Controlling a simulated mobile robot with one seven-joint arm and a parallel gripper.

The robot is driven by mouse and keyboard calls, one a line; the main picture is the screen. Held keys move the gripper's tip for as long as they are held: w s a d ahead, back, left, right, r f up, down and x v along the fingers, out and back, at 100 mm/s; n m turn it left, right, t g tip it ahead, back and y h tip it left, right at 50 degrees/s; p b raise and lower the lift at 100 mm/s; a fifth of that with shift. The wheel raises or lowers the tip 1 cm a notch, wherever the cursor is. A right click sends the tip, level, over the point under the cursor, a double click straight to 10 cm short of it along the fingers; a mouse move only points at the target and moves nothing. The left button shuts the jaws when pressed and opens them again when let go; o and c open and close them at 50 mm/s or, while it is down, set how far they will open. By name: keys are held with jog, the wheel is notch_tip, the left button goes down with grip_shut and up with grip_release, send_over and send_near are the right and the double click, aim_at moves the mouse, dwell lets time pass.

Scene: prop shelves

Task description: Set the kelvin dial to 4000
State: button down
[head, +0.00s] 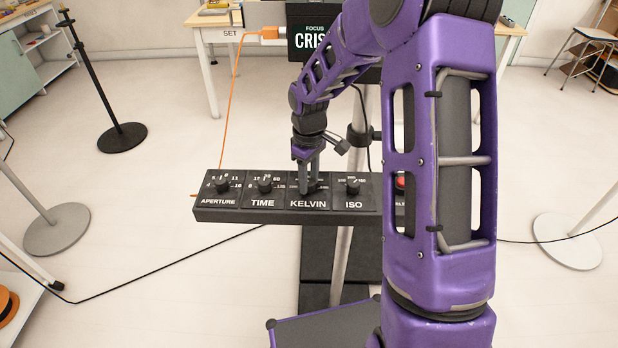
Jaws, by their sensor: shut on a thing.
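A black control panel (285,216) stands across the middle of the head view, with dials labelled APERTURE, TIME, KELVIN and ISO. My gripper (307,187) points down at the KELVIN dial (308,191), the third from the left, and is shut on it. The fingers cover most of the dial and its scale, so the number it points to cannot be read. The APERTURE dial (222,186), TIME dial (264,185) and ISO dial (352,186) are uncovered.
A red button (400,182) shows partly behind my arm at the panel's right. A screen reading FOCUS CRIS (311,37), partly hidden by my arm, stands behind. An orange cable (228,110) hangs left. A black stand base (122,138) and pale round bases stand on the floor.

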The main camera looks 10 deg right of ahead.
aim_at(309, 181)
jog(key=shift+c, duration=2.4)
grip_release()
notch_tip(309, 181, up, 18)
jog(key=p, duration=0.1)
jog(key=shift+f+p, duration=0.25)
jog(key=shift+p, duration=0.1)
